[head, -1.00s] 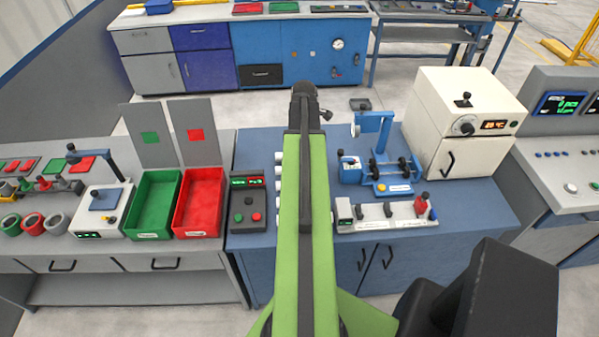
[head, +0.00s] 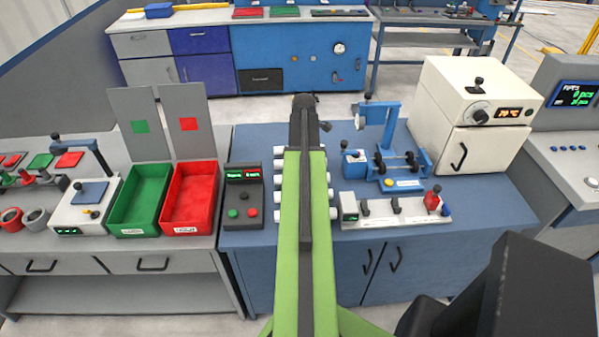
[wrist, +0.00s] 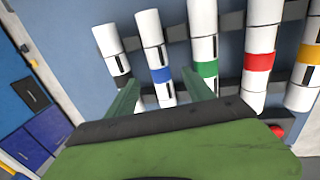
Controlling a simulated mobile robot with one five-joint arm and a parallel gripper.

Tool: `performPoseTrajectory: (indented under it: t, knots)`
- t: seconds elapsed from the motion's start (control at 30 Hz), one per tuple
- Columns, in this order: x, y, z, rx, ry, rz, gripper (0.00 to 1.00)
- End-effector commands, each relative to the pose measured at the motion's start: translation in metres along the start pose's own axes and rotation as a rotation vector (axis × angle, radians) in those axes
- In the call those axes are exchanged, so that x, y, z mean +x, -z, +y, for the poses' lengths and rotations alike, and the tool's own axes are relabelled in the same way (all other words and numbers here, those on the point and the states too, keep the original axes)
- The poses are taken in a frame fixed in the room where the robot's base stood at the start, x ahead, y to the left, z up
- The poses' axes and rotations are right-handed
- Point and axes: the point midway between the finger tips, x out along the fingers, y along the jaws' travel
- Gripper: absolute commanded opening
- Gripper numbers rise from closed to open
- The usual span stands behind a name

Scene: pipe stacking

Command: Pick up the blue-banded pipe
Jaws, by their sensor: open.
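The blue-banded pipe (wrist: 150,38) is white with a blue band and lies in the rack in the wrist view, between the black-banded pipe (wrist: 108,40) and the green-banded pipe (wrist: 203,48). My gripper (wrist: 160,90) is open, with one green finger on each side of the blue-banded pipe in the picture. The right finger overlaps the green-banded pipe's lower part. I cannot tell whether the fingers are down around the pipe or still above it. In the head view my arm covers the rack's middle; only white pipe ends (head: 279,190) show on both sides.
The red-banded pipe (wrist: 260,45) and yellow-banded pipe (wrist: 308,60) lie further right. Beside the rack stand a control box (head: 244,195), a switch panel (head: 395,209) and a blue machine (head: 390,160). Red (head: 213,185) and green (head: 165,180) bins stand left; a white oven (head: 455,150) stands right.

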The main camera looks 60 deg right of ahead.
Motion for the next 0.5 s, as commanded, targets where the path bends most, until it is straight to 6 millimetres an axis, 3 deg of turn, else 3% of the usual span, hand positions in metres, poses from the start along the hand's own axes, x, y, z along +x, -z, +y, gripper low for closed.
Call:
performPoseTrajectory:
  t: [0.33,0.5]
  knots:
    - [0.049,0.002,-0.002,0.001,0.000,0.000,0.61]
    - [0.052,0.002,-0.001,0.001,0.000,0.000,0.61]
